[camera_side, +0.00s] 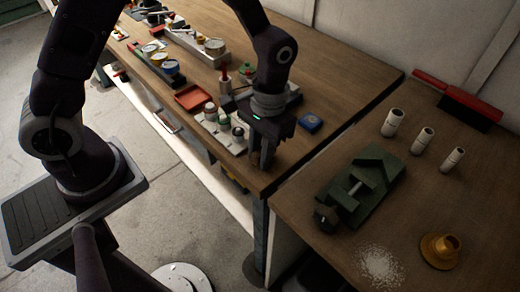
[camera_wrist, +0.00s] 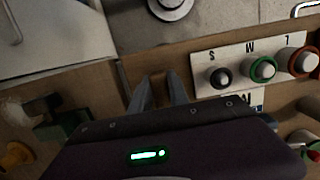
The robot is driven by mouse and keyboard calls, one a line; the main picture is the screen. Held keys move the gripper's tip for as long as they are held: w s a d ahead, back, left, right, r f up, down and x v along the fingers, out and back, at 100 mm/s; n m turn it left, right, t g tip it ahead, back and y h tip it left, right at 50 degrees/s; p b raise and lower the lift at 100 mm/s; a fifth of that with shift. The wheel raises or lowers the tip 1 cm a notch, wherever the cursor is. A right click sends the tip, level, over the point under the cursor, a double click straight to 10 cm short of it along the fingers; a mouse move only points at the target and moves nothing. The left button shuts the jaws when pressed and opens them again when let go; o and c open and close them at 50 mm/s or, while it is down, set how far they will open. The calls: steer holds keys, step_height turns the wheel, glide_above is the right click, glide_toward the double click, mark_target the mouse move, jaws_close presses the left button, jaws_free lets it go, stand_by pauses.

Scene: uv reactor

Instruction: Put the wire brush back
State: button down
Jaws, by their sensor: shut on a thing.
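My gripper (camera_side: 262,163) is low over the near right corner of the long wooden bench, beside the white knob panel. In the wrist view its two fingers (camera_wrist: 159,92) are close together with a narrow brown thing (camera_wrist: 159,86) between them. This looks like the wire brush's handle, but it blends with the brown bench and its bristles are hidden. A red-handled brush with a dark head (camera_side: 458,101) lies apart, at the back of the right bench.
The white panel (camera_wrist: 205,87) with black, green and red-ringed knobs is close beside my gripper. A blue block (camera_side: 310,122) sits near the bench's corner. The right bench holds a green vise (camera_side: 362,187), several white cylinders (camera_side: 422,140), a brass funnel (camera_side: 440,250) and pale grains (camera_side: 380,266).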

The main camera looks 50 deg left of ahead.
steer(key=c, duration=1.3)
jaws_free()
steer(key=shift+o, duration=0.2)
step_height(320, 180, up, 13)
steer(key=w, duration=0.1)
steer(key=shift+w+r, duration=0.15)
steer(key=shift+w, duration=0.2)
steer(key=s+a+r+t, duration=0.3)
steer(key=s+a+r, duration=0.1)
steer(key=s, duration=0.4)
steer(key=s+a+r+t, duration=0.4)
steer(key=s+a+r, duration=0.1)
steer(key=s, duration=0.3)
steer(key=shift+a, duration=0.45)
steer(key=shift+r, duration=0.1)
